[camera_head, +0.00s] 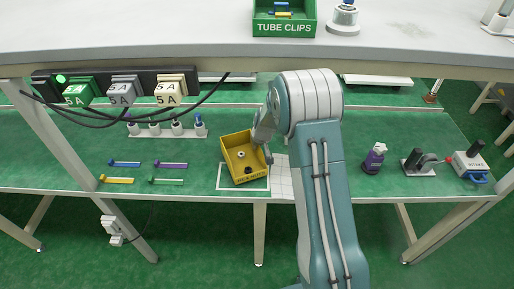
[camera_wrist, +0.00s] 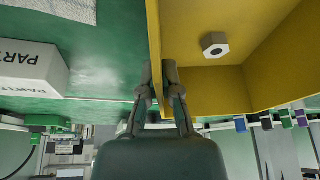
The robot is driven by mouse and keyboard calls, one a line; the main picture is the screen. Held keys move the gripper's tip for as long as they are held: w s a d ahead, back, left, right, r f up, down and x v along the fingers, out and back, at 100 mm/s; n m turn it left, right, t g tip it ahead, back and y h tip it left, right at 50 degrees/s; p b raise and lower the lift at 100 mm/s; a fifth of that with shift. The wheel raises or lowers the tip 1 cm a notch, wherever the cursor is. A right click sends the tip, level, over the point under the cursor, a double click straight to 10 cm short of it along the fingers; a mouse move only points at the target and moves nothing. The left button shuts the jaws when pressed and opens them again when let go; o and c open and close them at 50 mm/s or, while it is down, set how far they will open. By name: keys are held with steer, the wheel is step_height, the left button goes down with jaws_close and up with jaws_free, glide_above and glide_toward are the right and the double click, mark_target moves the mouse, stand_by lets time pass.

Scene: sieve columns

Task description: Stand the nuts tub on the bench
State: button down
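The nuts tub (camera_head: 228,151) is a yellow open box over the green bench (camera_head: 420,135), left of my arm in the head view. A light nut and a dark nut show inside it; its front lettering is too small to read surely. It sits turned slightly against a white outlined rectangle (camera_head: 219,177); I cannot tell whether its base touches the bench. My gripper (camera_head: 268,157) is at the tub's right wall. In the wrist view, the fingers (camera_wrist: 158,82) close on either side of the yellow wall (camera_wrist: 205,90), with a nut (camera_wrist: 214,44) inside the tub.
A white gridded sheet (camera_head: 283,182) lies right of the tub. Coloured tools (camera_head: 170,165) lie left. A white box (camera_wrist: 28,66) shows in the wrist view.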

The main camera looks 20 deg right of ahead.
steer(key=shift+f, duration=0.55)
steer(key=c, duration=0.8)
jaws_free()
steer(key=shift+f, duration=0.1)
